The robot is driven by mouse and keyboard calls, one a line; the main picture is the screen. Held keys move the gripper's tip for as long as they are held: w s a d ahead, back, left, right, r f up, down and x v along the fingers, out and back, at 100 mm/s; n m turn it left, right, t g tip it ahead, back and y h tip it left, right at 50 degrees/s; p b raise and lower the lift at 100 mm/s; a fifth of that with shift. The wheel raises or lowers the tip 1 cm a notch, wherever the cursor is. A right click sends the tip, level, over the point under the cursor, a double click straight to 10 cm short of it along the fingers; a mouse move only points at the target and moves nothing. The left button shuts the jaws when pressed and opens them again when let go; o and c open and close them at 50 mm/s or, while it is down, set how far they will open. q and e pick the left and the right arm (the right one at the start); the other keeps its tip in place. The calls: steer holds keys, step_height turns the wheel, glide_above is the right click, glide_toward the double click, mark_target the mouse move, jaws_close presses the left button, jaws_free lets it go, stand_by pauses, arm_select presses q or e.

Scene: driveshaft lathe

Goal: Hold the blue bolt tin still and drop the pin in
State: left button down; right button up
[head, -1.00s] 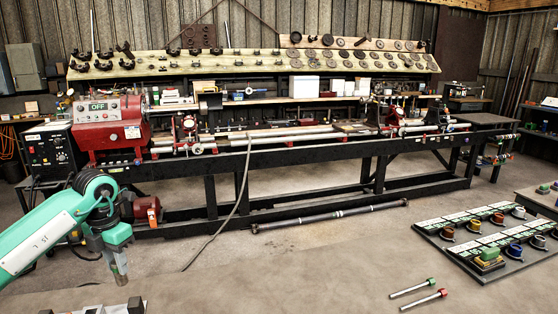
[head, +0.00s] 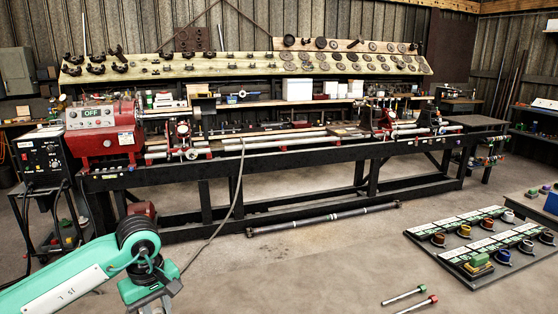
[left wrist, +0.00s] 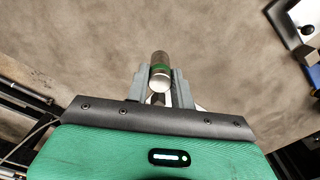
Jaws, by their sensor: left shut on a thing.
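My left gripper (left wrist: 159,90) is shut on a short cylinder (left wrist: 160,66) with a grey-brown body, a green band and a bright silver end. I cannot tell for certain whether it is the pin. In the head view my left arm is at the lower left, and its jaws are cut off by the bottom edge. A small blue round tin (head: 503,257) sits on the label board at the right, far from that arm. Whether it is the bolt tin is unclear at this size.
The label board (head: 440,257) carries several coloured tins. A long lathe bench (head: 330,147) stands behind.

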arm_select(q)
steer(key=s+d+m+p, duration=0.1)
steer(key=s+d+m, duration=0.3)
steer(key=m, duration=0.5)
steer(key=shift+d+f, duration=0.2)
steer(key=shift+d, duration=0.05)
arm_select(e)
steer(key=shift+s+d+r, duration=0.1)
steer(key=shift+s+d, duration=0.05)
steer(key=shift+s, duration=0.5)
steer(key=shift+s+d+r, duration=0.1)
steer(key=shift+s+d, duration=0.05)
steer(key=shift+s, duration=0.5)
